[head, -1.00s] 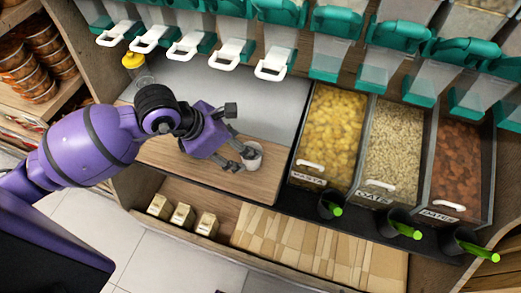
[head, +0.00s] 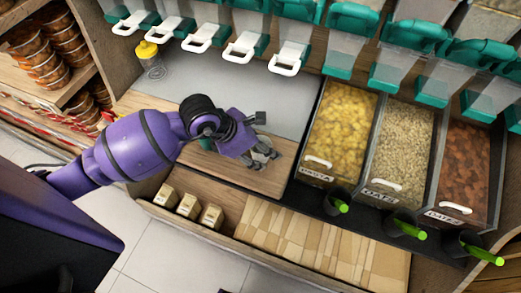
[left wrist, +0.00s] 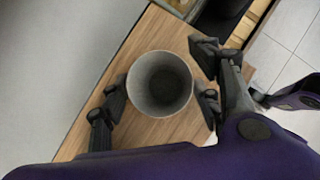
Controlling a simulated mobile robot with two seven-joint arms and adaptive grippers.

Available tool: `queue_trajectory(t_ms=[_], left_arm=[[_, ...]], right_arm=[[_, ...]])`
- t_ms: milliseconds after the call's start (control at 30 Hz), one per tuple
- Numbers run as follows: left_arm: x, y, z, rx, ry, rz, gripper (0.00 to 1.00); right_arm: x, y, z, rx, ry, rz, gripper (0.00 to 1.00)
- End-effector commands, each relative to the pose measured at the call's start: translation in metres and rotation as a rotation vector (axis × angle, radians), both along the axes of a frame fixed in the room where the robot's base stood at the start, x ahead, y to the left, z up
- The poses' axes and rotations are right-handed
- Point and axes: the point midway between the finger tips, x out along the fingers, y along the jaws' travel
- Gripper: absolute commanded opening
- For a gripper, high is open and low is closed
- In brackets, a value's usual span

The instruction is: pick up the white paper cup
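The white paper cup (left wrist: 160,88) stands upright and empty on the wooden counter in the left wrist view, seen from above through its open mouth. My left gripper (left wrist: 160,100) is open, with one finger on each side of the cup. The fingers are close to the cup's wall, with what looks like a narrow gap at each side. In the head view my left gripper (head: 262,154) reaches over the counter and its fingers largely hide the cup.
Bins of pasta (head: 342,125), oats (head: 398,150) and dates (head: 464,165) stand right of the counter (head: 230,172). A jar with a yellow lid (head: 147,50) stands at the back left. Dispensers with white handles (head: 245,47) hang above. Small boxes (head: 188,205) sit on a lower shelf.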

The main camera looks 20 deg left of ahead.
Motion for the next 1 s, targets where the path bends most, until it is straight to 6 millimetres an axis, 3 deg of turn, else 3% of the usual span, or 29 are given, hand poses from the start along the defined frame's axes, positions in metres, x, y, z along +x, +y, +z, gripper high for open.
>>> queue_trajectory(t_ms=[33,133,633,867,1000], left_arm=[[0.000,0.000,0.000,0.000,0.000,0.000,0.47],[0.000,0.000,0.000,0.000,0.000,0.000,0.34],[0.001,0.000,0.006,0.000,-0.001,0.001,0.33],[0.001,0.000,0.035,0.000,-0.004,-0.001,0.33],[-0.023,0.002,0.058,0.002,-0.002,-0.003,0.33]], right_arm=[[0.000,0.000,0.000,0.000,0.000,0.000,0.26],[0.000,0.000,0.000,-0.001,0.000,0.001,0.26],[0.000,0.000,0.000,-0.001,0.001,0.001,0.26],[0.001,0.000,0.002,-0.001,-0.001,0.001,0.26],[0.000,0.000,0.002,0.000,-0.001,0.000,0.26]])
